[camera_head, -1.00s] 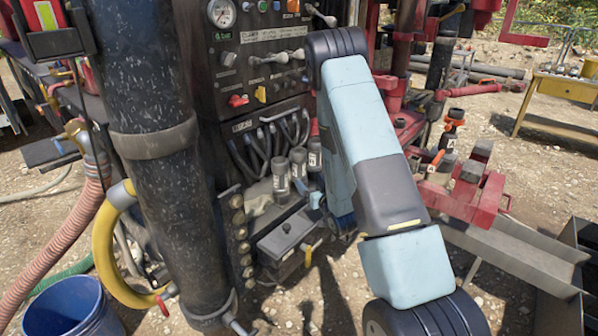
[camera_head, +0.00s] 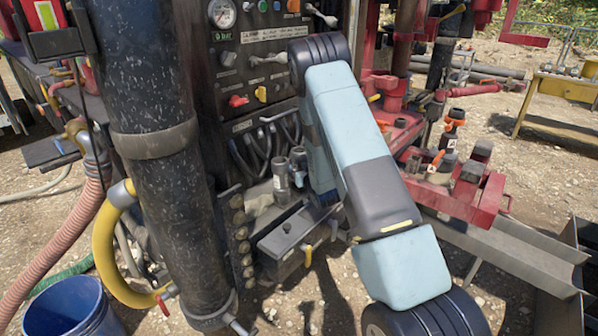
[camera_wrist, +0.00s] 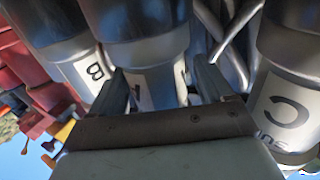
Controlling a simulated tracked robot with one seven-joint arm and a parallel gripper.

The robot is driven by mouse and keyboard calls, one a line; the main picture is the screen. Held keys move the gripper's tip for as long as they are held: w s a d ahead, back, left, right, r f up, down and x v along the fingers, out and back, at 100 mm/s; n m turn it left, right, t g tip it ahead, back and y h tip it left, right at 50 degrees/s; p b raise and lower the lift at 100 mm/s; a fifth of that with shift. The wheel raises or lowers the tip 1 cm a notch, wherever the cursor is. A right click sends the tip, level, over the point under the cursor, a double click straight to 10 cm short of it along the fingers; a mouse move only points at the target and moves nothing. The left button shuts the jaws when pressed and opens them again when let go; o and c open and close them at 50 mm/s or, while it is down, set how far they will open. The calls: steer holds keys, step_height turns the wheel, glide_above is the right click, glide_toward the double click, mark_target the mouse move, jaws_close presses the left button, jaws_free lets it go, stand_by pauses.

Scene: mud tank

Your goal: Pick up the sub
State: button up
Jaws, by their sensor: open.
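Several grey metal cylinders with white labels, which look like subs, fill the wrist view. The middle one (camera_wrist: 150,45) has a partly covered label. One marked B (camera_wrist: 85,60) is to its left and one marked C (camera_wrist: 290,95) to its right. My gripper (camera_wrist: 165,80) is open, with a finger on each side of the middle cylinder's lower part; I cannot tell whether they touch it. In the head view, two labelled cylinders (camera_head: 281,180) stand beside the hoses at the panel's foot. My arm hides most of my gripper there.
The control panel (camera_head: 265,60) rises behind the cylinders. A thick black column (camera_head: 150,170) stands left, and a black box (camera_head: 287,235) is in front. Red machinery (camera_head: 470,190) is on the right. A blue bucket (camera_head: 70,308) stands at lower left.

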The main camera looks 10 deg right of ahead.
steer(key=shift+w+a, duration=0.1)
steer(key=shift+w, duration=0.45)
steer(key=shift+c, duration=0.4)
jaws_close()
steer(key=shift+r, duration=0.1)
